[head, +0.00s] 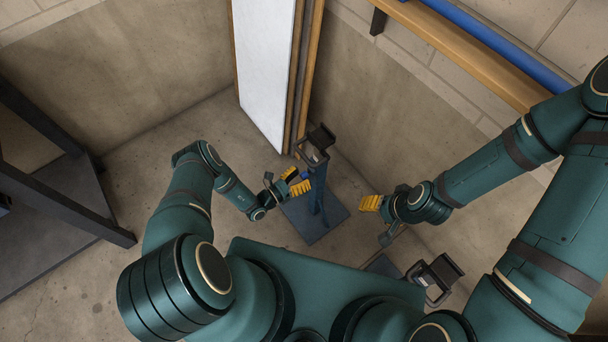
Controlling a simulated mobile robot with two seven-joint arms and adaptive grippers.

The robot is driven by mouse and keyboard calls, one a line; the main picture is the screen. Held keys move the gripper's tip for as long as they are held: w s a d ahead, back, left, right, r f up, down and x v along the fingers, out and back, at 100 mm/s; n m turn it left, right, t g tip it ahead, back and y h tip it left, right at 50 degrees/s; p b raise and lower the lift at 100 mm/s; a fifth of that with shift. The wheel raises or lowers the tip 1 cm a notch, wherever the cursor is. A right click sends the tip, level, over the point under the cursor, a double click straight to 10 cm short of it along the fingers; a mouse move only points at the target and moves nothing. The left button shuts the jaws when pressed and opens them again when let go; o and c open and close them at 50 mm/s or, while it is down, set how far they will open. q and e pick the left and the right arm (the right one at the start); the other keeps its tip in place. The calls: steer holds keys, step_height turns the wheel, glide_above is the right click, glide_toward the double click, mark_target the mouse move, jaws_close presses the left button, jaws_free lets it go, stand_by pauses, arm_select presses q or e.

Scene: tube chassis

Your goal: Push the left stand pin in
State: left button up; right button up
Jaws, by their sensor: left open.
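The left stand has a dark cradle (316,143) on top, a blue post (319,190) and a flat base plate (312,222) on the floor. Its pin is too small or hidden to make out. My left gripper (297,181) has yellow fingers and is open beside the post, on its left and below the cradle. I cannot tell whether it touches the stand. A second stand shows its dark cradle (436,277) at the lower right, with my body hiding much of it. My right gripper (370,203) is right of the left stand, away from its post; its finger opening is unclear.
A tall white panel with a wooden edge (264,70) stands behind the left stand. A blue tube (490,38) lies along a wooden rail (462,52) on the right wall. A dark frame (62,190) stands at the left. Concrete floor is clear between.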

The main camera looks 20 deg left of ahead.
arm_select(q)
steer(key=v, duration=1)
steer(key=shift+s, duration=0.2)
steer(key=shift+a, duration=0.15)
